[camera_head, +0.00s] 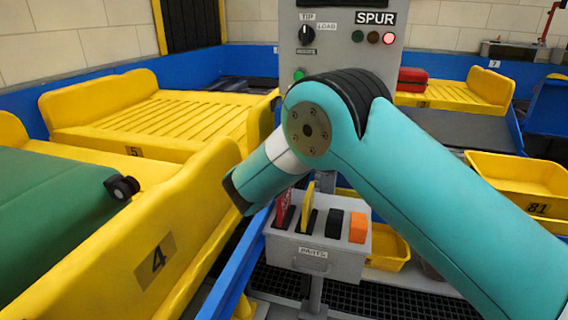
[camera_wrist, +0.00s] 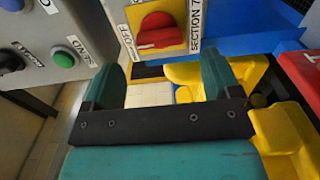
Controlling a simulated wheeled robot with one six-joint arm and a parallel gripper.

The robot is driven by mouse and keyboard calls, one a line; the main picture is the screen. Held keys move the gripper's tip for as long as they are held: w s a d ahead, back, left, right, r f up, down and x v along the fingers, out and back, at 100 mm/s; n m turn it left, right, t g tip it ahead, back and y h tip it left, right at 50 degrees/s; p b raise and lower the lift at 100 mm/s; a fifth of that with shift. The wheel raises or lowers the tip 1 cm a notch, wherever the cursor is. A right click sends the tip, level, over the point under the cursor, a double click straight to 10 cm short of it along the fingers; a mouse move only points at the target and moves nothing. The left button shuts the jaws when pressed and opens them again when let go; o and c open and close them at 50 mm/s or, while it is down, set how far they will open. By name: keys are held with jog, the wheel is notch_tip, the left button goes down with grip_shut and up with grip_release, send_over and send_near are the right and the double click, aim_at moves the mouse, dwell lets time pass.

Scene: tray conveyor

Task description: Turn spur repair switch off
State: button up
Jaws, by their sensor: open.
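In the wrist view a red rotary switch (camera_wrist: 157,32) sits on a yellow plate on a grey panel. The plate is marked "SECTION 7", and an "OFF" label (camera_wrist: 125,40) stands at its left. The knob's grip lies roughly across the picture; I cannot tell which setting it points to. My gripper (camera_wrist: 163,82) is open and empty, its two teal fingers apart, below the switch in the picture and not touching it. In the head view my arm hides the gripper and this switch. The grey control box (camera_head: 345,60) there bears the "SPUR" sign (camera_head: 375,18).
A green "SEND" button (camera_wrist: 64,60) and a dark knob (camera_wrist: 15,59) are left of the switch. A grey parts box (camera_head: 345,262) with coloured tags stands below my arm. Yellow tilting trays, one a tray marked 4 (camera_head: 190,245), line the left. A yellow bin (camera_head: 540,205) is right.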

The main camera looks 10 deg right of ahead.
jog(key=b+v, duration=0.3)
jog(key=v, duration=0.9)
jog(key=shift+s, duration=0.25)
